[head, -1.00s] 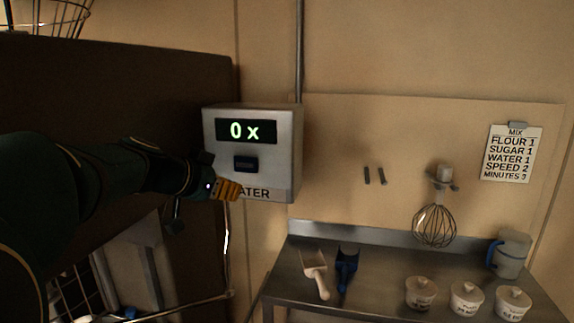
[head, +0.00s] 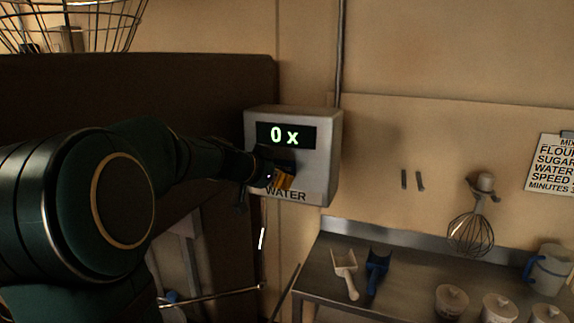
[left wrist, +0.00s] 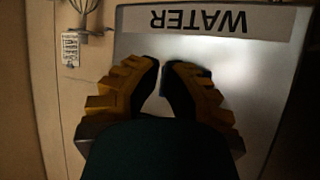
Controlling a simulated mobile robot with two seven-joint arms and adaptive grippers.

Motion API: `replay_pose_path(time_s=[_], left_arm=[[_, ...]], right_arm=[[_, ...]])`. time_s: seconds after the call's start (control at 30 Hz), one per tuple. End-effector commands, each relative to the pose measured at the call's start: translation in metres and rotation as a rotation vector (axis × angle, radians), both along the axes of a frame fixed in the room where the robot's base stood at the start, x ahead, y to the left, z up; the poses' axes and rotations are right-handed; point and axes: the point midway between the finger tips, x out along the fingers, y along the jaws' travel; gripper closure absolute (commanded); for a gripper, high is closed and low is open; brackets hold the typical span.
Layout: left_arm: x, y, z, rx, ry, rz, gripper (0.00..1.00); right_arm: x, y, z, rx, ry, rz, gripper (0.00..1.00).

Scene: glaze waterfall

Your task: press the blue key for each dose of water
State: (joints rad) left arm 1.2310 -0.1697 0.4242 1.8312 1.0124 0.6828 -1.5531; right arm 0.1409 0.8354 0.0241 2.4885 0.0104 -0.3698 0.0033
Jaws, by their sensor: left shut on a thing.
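The water dispenser (head: 329,152) is a grey metal box on the wall, marked WATER, with a green "0 x" on its dark display (head: 286,136). My left gripper (head: 284,181) is at its front, below the display, over the place of the blue key. In the left wrist view the yellow-and-black fingers (left wrist: 160,66) are close together in front of the box face, with the WATER label (left wrist: 198,20) upside down. What they close on is not visible. My right gripper is not in view.
A steel table (head: 400,265) stands at the right with a white scoop (head: 345,272), a blue scoop (head: 377,268), lidded pots and a jug (head: 549,268). A whisk (head: 470,232) hangs above it. A dark panel (head: 130,85) lies behind my arm.

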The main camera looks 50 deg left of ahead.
Motion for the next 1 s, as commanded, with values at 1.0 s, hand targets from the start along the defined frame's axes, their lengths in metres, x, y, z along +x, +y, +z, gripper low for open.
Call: replay_pose_path(time_s=[1.0], left_arm=[[0.0055,0.0019,0.0002,0.000,-0.001,0.000,1.00]], right_arm=[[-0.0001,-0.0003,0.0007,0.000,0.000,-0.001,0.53]])
